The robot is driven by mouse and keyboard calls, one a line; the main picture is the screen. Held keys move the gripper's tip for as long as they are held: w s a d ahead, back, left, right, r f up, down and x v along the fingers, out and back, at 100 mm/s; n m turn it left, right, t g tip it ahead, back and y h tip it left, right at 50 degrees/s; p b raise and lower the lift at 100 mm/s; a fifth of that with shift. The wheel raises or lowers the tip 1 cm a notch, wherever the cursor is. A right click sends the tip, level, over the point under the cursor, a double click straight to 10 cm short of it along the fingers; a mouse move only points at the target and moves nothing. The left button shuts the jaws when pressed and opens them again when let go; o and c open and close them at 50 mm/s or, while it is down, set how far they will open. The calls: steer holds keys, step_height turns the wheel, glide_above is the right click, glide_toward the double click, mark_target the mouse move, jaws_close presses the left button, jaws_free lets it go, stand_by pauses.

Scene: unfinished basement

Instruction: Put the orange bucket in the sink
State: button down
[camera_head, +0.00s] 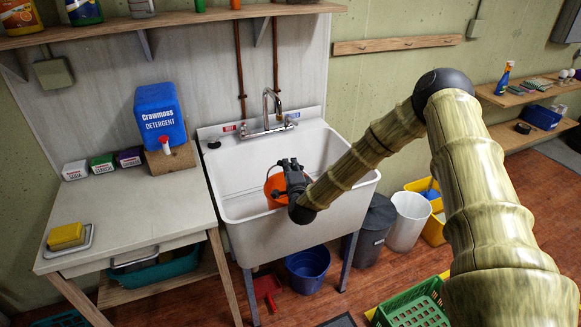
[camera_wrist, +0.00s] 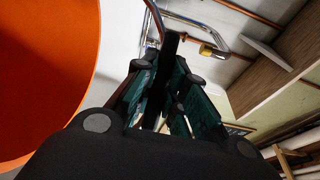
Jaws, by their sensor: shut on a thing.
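The orange bucket (camera_head: 275,187) shows in the head view within the outline of the white sink (camera_head: 234,178), partly hidden behind my gripper (camera_head: 291,172). In the wrist view the bucket (camera_wrist: 45,75) fills the left side, close beside my gripper (camera_wrist: 165,65). My gripper is shut on the bucket, seemingly at its thin handle; the fingers hide the exact grip. The bucket appears to be in or just above the basin. I cannot tell whether it touches the sink's bottom.
A chrome faucet (camera_head: 270,108) stands at the sink's back edge. Left is a table (camera_head: 138,214) with a blue detergent jug (camera_head: 160,115). Below the sink are a blue bucket (camera_head: 307,268) and a red dustpan (camera_head: 266,287). Grey and white bins (camera_head: 408,221) stand right.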

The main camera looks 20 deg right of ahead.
steer(key=shift+f, duration=0.25)
steer(key=shift+f+b, duration=0.65)
steer(key=shift+b, duration=0.1)
steer(key=c, duration=1.5)
jaws_free()
steer(key=shift+o, duration=0.2)
steer(key=shift+r, duration=0.15)
